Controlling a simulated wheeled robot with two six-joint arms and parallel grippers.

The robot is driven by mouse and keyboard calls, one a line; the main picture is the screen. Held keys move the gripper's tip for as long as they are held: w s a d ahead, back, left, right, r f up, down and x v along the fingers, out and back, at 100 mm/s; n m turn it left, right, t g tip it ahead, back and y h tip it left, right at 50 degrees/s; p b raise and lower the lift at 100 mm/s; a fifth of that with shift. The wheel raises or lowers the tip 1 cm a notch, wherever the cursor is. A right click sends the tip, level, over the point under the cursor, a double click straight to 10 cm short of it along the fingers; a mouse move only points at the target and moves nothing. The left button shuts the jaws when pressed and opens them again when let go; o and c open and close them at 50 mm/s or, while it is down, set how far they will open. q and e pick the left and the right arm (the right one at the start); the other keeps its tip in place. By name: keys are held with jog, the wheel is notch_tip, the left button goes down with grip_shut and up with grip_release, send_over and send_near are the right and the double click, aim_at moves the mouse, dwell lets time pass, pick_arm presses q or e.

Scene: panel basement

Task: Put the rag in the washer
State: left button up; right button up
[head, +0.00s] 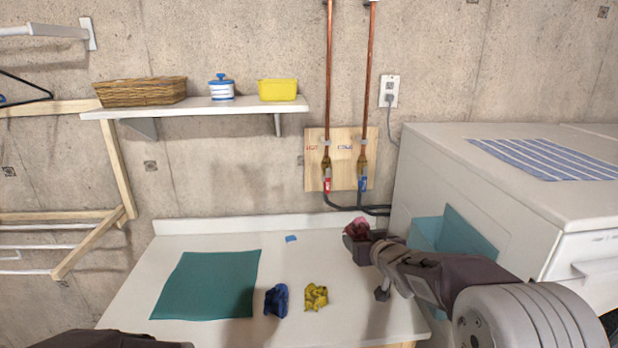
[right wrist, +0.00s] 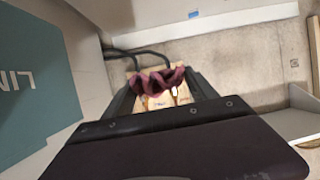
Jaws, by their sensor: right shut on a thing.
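My right gripper (head: 362,240) is shut on a crumpled dark red rag (head: 357,229) and holds it up above the right back part of the white worktop. In the right wrist view the rag (right wrist: 155,87) bunches between the fingertips. A large white machine, seemingly the washer (head: 470,180), stands at the right. Its front is only partly seen, and no door opening shows. A crumpled blue cloth (head: 276,300) and a crumpled yellow cloth (head: 316,296) lie on the worktop. A dark part of my left arm shows at the bottom left; its fingertips cannot be made out.
The white worktop (head: 130,290) bears a flat teal mat (head: 208,285) and a small blue piece (head: 291,239). A shelf (head: 215,108) holds a basket (head: 140,91), a jar (head: 221,88) and a yellow tub (head: 278,90). Pipes with valves (head: 327,180) rise behind.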

jog(key=b, duration=0.5)
send_over(356, 306)
notch_tip(356, 306, down, 5)
notch_tip(356, 306, down, 12)
jog(key=b, duration=0.3)
jog(key=shift+f, duration=0.15)
notch_tip(356, 306, down, 4)
jog(key=shift+f+b, duration=0.1)
jog(key=shift+b, duration=0.45)
jog(key=shift+f, duration=0.45)
jog(key=shift+r, duration=0.1)
